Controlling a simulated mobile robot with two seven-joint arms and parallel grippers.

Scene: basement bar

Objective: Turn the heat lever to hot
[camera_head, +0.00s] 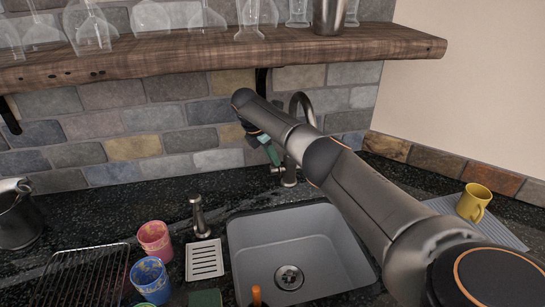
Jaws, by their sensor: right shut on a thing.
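The metal faucet (289,178) stands behind the sink, with its curved spout partly hidden by my right arm. My right gripper (272,155) is at the left side of the faucet, pointing down, and is shut on the heat lever. The lever is mostly hidden behind the gripper, so its exact angle cannot be told. My left gripper is out of view.
The grey sink (240,240) is below. A soap dispenser (199,218), white slotted tray (204,262), pink cup (155,240) and blue cup (150,278) stand left. A yellow mug (472,203) is right. A wooden shelf (180,58) with glasses hangs above.

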